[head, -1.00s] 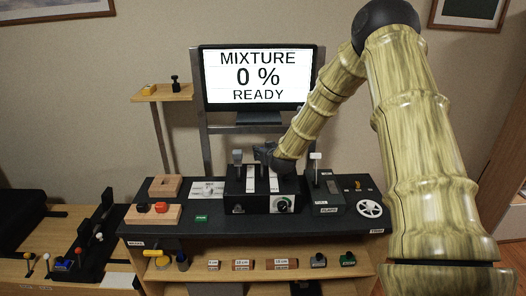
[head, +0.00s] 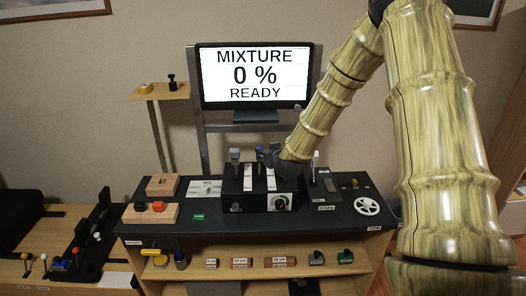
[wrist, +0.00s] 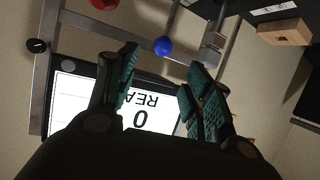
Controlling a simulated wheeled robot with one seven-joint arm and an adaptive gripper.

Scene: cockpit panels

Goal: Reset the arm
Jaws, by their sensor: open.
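My arm reaches in from the right in the head view, and my gripper (head: 268,155) is at its end, just above the black lever box (head: 258,201) on the dark console (head: 325,219). In the wrist view my gripper (wrist: 158,78) has its two teal-padded fingers apart with nothing held between them. The monitor (head: 254,77) reads "MIXTURE 0 % READY". It also shows upside down behind the fingers in the wrist view (wrist: 150,118). My arm partly hides the right side of the console.
A blue knob (wrist: 162,46) and a red knob (wrist: 103,3) show near the fingers in the wrist view. A white handwheel (head: 367,206) is at the console's right. A wooden block with red and black knobs (head: 150,214) is at its left. Several items line the wooden shelf (head: 222,265) below.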

